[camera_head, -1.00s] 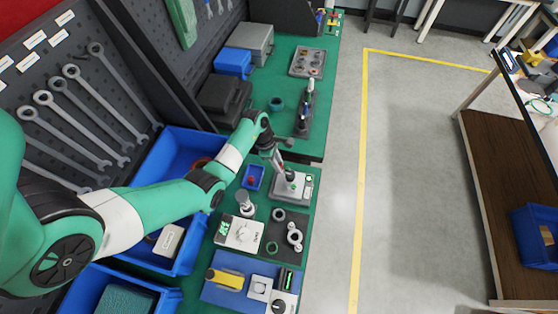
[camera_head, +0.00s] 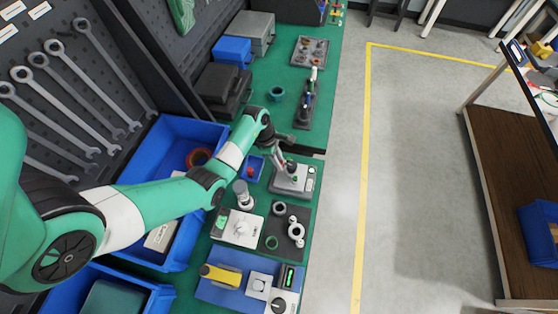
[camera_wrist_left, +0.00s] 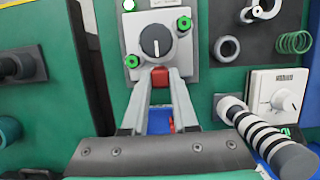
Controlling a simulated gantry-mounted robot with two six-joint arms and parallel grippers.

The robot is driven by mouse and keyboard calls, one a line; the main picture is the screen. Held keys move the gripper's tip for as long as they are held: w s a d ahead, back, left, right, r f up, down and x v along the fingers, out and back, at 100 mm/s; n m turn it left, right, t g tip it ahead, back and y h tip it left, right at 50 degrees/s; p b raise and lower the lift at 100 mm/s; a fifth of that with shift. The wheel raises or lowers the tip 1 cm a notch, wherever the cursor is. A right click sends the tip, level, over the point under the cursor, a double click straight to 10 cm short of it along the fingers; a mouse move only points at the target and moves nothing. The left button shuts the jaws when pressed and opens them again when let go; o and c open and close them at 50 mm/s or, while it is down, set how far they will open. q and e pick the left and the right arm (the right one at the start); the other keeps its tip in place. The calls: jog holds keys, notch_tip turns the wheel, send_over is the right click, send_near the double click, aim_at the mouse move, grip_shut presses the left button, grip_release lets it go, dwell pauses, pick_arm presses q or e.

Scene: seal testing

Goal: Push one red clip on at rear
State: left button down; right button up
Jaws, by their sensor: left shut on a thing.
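My left gripper (camera_wrist_left: 160,82) is shut on a small red clip (camera_wrist_left: 160,76), held between its fingertips. In the left wrist view the clip is at the near edge of a grey fixture plate (camera_wrist_left: 172,56) with a round black knob (camera_wrist_left: 155,41). I cannot tell whether the clip touches the plate. In the head view my left gripper (camera_head: 278,160) is at the back of this fixture (camera_head: 296,183), and the clip is too small to make out. A small blue bin (camera_head: 256,165) holding red pieces (camera_head: 250,172) is beside the gripper. My right gripper is not in view.
A white dial unit (camera_head: 238,228), a cylinder (camera_head: 242,195) and a dark mat with rings (camera_head: 289,238) are nearer on the green bench. A blue board with a yellow part (camera_head: 220,276) is nearest. Large blue bins are under my arm.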

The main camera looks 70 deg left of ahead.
pick_arm(q)
jog(key=shift+f+b, duration=0.95)
jog(key=shift+f, duration=0.7)
dwell(0.7)
jog(key=c, duration=0.6)
grip_release()
notch_tip(320, 180, up, 7)
jog(key=p, duration=0.8)
jog(key=shift+r, duration=0.1)
